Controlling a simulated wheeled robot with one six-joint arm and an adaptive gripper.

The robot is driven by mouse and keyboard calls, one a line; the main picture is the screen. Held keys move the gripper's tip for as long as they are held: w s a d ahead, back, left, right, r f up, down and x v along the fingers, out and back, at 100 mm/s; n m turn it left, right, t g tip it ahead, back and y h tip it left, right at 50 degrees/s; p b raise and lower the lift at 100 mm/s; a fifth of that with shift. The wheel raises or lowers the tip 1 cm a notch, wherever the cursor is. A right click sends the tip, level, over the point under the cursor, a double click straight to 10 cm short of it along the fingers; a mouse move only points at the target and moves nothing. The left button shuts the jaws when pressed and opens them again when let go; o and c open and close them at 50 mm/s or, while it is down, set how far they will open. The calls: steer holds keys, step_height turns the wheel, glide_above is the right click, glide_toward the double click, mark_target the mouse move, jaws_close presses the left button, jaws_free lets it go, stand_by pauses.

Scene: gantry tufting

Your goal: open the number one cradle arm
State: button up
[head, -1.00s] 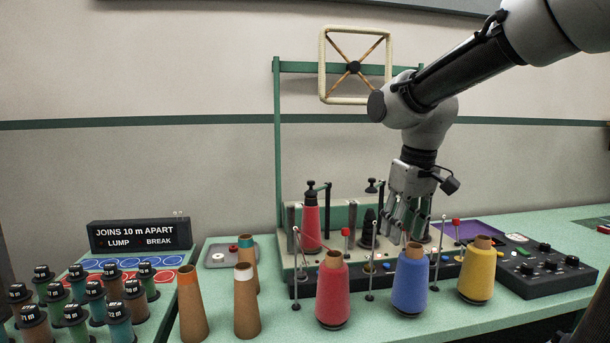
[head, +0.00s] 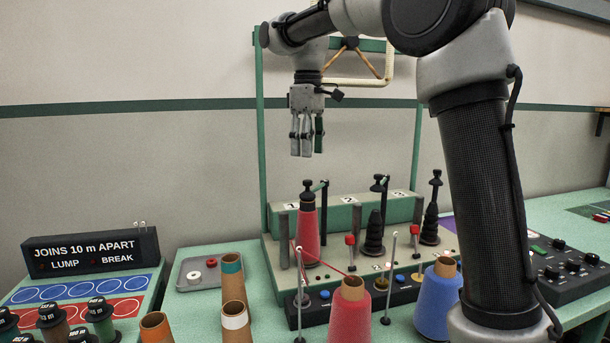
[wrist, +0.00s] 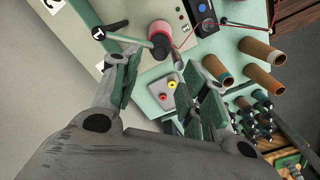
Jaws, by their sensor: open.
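The number one cradle is at the left of the creel, by the "1" label (head: 291,206), and holds a red cone (head: 308,236). Its black cradle arm (head: 321,187) reaches from a thin post to the black cap (head: 308,187) on the cone top. My gripper (head: 307,155) is open and empty, pointing down above this cone, apart from it.
Cradles two (head: 374,235) and three (head: 430,220) stand to the right with bare black spindles. Red (head: 350,312) and blue (head: 437,300) cones stand in front, beside thin posts. A green frame (head: 260,150) rises behind. A grey tray (head: 200,272) lies left.

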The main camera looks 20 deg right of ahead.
mark_target(308, 181)
step_height(308, 181, down, 8)
steer(key=shift+r, duration=0.1)
stand_by(0.4)
jaws_close()
